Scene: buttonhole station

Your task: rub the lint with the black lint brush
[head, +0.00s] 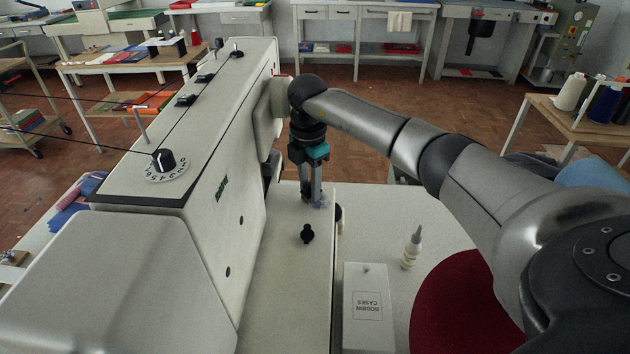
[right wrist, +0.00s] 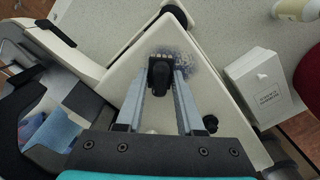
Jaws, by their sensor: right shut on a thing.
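My right gripper (head: 312,201) points down over the far end of the sewing machine's pale bed (head: 290,290). In the right wrist view the gripper (right wrist: 163,82) is shut on the black lint brush (right wrist: 160,76), which sits between its two fingers. The brush's bristle end is at or just above the bed; contact is hard to tell. The lint (right wrist: 183,58) is a patch of blue-grey fuzz beside and around the brush head. A bit of the lint (head: 322,204) shows by the fingertips in the head view, where the fingers hide the brush. My left gripper is not in view.
The tall machine body (head: 225,215) stands close left of the gripper. A black knob (head: 307,234) rises from the bed. A white bobbin-case box (head: 367,310), a small bottle (head: 412,250) and a dark red round mat (head: 455,310) lie to the right.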

